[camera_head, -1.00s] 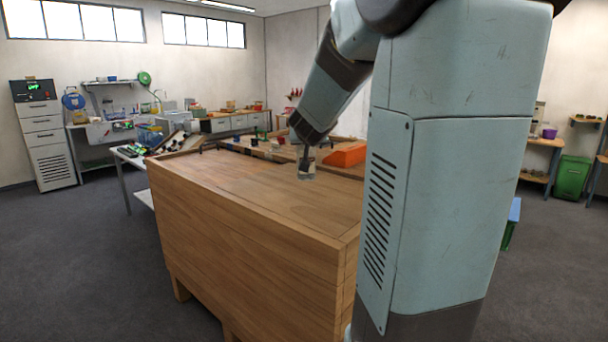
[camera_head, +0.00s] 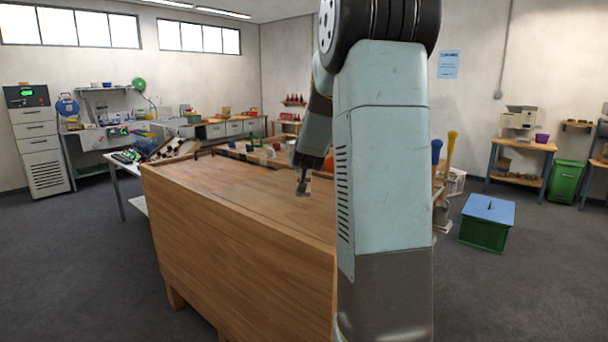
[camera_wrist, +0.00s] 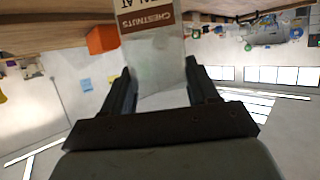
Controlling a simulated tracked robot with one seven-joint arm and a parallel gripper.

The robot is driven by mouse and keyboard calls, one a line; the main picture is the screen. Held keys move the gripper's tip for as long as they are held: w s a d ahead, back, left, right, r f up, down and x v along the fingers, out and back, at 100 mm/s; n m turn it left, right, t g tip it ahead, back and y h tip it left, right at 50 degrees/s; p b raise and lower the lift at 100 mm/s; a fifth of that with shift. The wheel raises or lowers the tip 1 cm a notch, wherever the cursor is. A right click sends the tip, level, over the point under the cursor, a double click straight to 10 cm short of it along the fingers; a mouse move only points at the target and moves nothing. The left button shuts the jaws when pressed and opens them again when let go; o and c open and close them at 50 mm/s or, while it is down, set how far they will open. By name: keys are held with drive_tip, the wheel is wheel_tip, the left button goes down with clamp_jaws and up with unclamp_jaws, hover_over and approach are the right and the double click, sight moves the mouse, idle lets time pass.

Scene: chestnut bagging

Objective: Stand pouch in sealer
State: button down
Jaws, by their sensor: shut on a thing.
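In the wrist view my gripper (camera_wrist: 160,82) is shut on a pouch (camera_wrist: 155,58), its two dark fingers on either side. The pouch is pale and translucent with a brown label reading CHESTNUTS. The picture is upside down, and part of the pouch runs out of the top edge. In the head view my gripper (camera_head: 302,186) hangs above the wooden bench, near its right side; the pouch is too small there to make out clearly. I cannot pick out the sealer with certainty in either view.
The wooden bench (camera_head: 235,225) has a wide bare top on its near side. An orange block (camera_wrist: 102,39) is near the pouch in the wrist view. Small items line the bench's far edge. A green bin with a blue lid (camera_head: 488,210) stands on the floor at right.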

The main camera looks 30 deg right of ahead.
drive_tip(key=shift+w+d+f, duration=0.15)
drive_tip(key=shift+f, duration=1.7)
drive_tip(key=shift+c, duration=1)
unclamp_jaws()
